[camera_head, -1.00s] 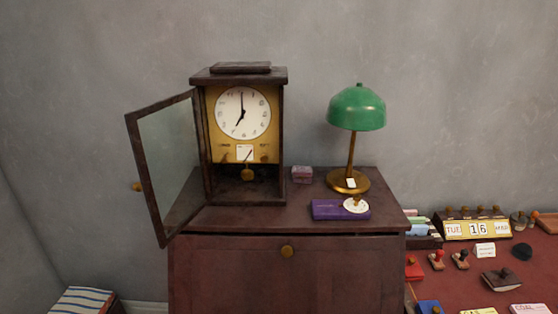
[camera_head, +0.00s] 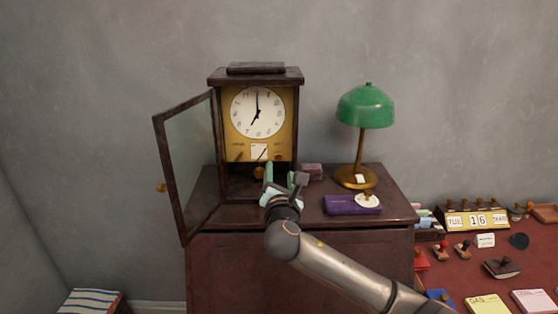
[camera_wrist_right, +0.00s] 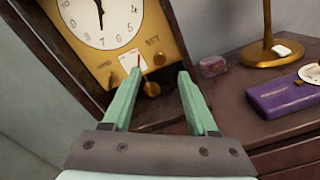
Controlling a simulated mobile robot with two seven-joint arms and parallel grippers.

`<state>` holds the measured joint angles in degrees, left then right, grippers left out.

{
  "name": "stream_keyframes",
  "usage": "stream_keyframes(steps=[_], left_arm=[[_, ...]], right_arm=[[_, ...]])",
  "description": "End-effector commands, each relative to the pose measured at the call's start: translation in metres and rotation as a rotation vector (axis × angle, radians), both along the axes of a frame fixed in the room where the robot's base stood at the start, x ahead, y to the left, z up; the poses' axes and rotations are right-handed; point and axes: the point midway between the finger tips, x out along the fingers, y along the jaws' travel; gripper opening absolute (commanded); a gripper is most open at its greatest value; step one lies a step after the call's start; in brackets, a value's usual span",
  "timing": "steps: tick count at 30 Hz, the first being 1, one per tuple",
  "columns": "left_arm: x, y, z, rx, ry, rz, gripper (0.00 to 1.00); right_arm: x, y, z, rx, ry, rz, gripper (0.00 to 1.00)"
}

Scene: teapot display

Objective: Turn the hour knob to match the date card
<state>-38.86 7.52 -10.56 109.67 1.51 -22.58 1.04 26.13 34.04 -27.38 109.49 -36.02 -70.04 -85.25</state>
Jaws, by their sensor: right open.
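The wooden clock (camera_head: 213,85) stands on the cabinet with its glass door (camera_head: 188,165) swung open to the left. Its white dial (camera_head: 258,112) shows about seven o'clock. Below the dial, the brass panel (camera_wrist_right: 172,45) carries a small white card (camera_head: 259,151) and a round knob on each side, the right one (camera_wrist_right: 159,60) and the left one (camera_wrist_right: 110,79). The labels are too blurred to read surely. My right gripper (camera_head: 284,174) is open and empty in front of the clock's lower part, below the panel. My left gripper is out of view.
A green lamp (camera_head: 365,106), a purple box (camera_head: 345,206) and a small pink box (camera_head: 312,171) stand right of the clock. The brass pendulum bob (camera_wrist_right: 151,88) hangs below the panel. A calendar (camera_head: 477,220) reading TUE 16 MAR stands on the red desk.

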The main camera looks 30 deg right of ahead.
Motion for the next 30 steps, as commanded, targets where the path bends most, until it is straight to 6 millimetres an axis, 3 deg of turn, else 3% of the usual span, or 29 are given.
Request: stream_keyframes(steps=[6,12,25,30], left_arm=[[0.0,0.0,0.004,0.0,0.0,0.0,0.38],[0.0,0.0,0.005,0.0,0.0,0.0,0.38],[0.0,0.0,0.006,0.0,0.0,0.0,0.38],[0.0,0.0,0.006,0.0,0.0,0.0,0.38]], right_arm=[[0.033,-0.02,0.0,0.002,0.0,0.0,0.59],[0.052,-0.031,0.0,0.004,-0.001,0.001,0.59],[0.058,-0.035,-0.001,0.004,0.001,0.004,0.59],[0.058,-0.034,-0.001,0.004,0.001,0.004,0.41]])
